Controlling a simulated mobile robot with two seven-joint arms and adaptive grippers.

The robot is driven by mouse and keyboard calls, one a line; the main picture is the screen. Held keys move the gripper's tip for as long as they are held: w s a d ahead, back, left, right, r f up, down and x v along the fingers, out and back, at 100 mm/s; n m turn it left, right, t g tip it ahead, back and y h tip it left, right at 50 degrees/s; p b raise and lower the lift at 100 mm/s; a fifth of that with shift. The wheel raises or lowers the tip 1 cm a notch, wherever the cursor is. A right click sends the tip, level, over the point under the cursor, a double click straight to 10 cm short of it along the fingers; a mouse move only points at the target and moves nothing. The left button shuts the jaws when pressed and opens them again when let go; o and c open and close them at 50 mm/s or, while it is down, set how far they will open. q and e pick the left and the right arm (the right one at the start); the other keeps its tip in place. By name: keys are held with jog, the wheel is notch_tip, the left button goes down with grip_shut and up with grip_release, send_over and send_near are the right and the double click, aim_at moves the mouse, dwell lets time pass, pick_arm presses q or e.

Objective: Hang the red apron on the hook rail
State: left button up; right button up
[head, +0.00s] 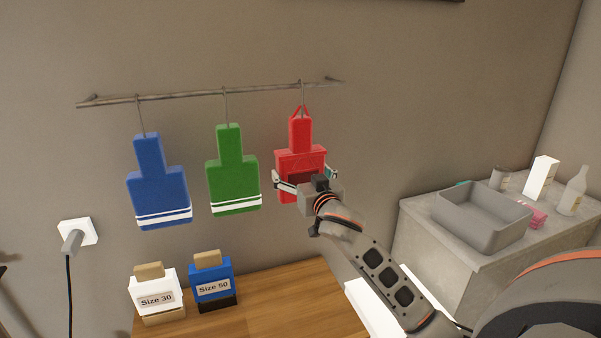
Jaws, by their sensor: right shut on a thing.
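The red apron (300,133) is upright in front of the wall, at the right part of the hook rail (185,95). Its red loop is at the right hook (302,92); I cannot tell whether the loop is over the hook or just in front of it. My right gripper (304,180) is shut on the red apron, with a finger at each side of its lower part. The gripper body hides part of the apron's lower half. My left gripper is not in view.
A blue apron (157,185) and a green apron (232,170) hang left of the red one. Below, two boxes (156,297) (211,285) stand on a wooden top (270,305). A grey basin (480,230) and a bottle (573,190) stand on the counter at right. A plug sits in the wall socket (85,230).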

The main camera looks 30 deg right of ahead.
jog(key=o, duration=1)
jog(key=v, duration=1.2)
jog(key=shift+s, duration=0.1)
jog(key=s+a+f+n+g+y, duration=0.1)
jog(key=a+f+n+y, duration=0.15)
jog(key=f, duration=0.55)
jog(key=s+a+f+n+g+y, duration=0.1)
jog(key=a+f, duration=0.2)
jog(key=f, duration=0.4)
jog(key=s+a+f+n+g+y, duration=0.1)
jog(key=s+a+f, duration=0.3)
jog(key=s+f, duration=0.2)
jog(key=s+a+f+n+g+y, duration=0.1)
jog(key=s+a+f, duration=0.4)
jog(key=f, duration=0.6)
jog(key=s+a+f+n+g+y, duration=0.1)
jog(key=s+a+f+g, duration=0.1)
jog(key=s+a+f, duration=0.3)
jog(key=shift+s+a+f+n+g+y, duration=0.1)
jog(key=shift+s+f+n+g+y, duration=0.1)
jog(key=shift+s+f, duration=0.85)
jog(key=shift+s+a+f+n+g+y, duration=0.1)
jog(key=shift+s+a+f+n+y, duration=0.05)
jog(key=shift+s+f, duration=0.9)
jog(key=shift+w+f, duration=0.1)
jog(key=shift+w, duration=0.1)
